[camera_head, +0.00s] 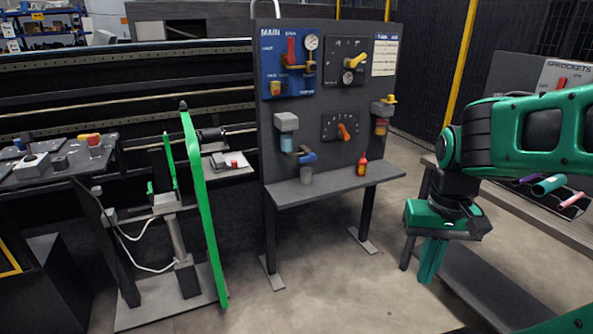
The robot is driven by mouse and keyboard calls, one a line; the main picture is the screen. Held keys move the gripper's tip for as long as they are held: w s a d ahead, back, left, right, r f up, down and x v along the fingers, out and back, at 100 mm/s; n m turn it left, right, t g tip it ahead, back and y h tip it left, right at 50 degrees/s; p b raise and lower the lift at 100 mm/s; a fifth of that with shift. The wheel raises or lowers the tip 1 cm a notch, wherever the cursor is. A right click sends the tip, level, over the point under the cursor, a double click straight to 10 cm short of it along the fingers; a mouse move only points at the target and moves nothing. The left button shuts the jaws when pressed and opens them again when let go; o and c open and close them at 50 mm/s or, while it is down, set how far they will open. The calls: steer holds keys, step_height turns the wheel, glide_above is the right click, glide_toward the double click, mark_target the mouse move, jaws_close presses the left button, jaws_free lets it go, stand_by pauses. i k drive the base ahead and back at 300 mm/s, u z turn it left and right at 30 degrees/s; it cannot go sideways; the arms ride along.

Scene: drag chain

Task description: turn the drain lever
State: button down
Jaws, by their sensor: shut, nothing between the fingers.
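A grey upright panel (333,100) stands in the middle of the view. On its lower left, a filter unit (286,122) with a clear bluish bowl is mounted. A blue lever (307,158) sits just below that bowl; it looks like the drain lever, but no label is legible there. A small grey cup (306,174) stands under it on the panel's shelf. My gripper (430,275) hangs pointing down to the right of the panel, shut and empty, well apart from the lever.
The shelf (335,184) also holds a red bottle (362,165). Orange and yellow knobs and gauges sit higher on the panel. A green guard (205,205) stands at left. A bench (535,215) with coloured cylinders is at right. Floor before the panel is clear.

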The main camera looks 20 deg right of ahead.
mark_target(311, 157)
steer(key=u, duration=0.1)
steer(key=i, duration=1)
steer(key=z, duration=0.1)
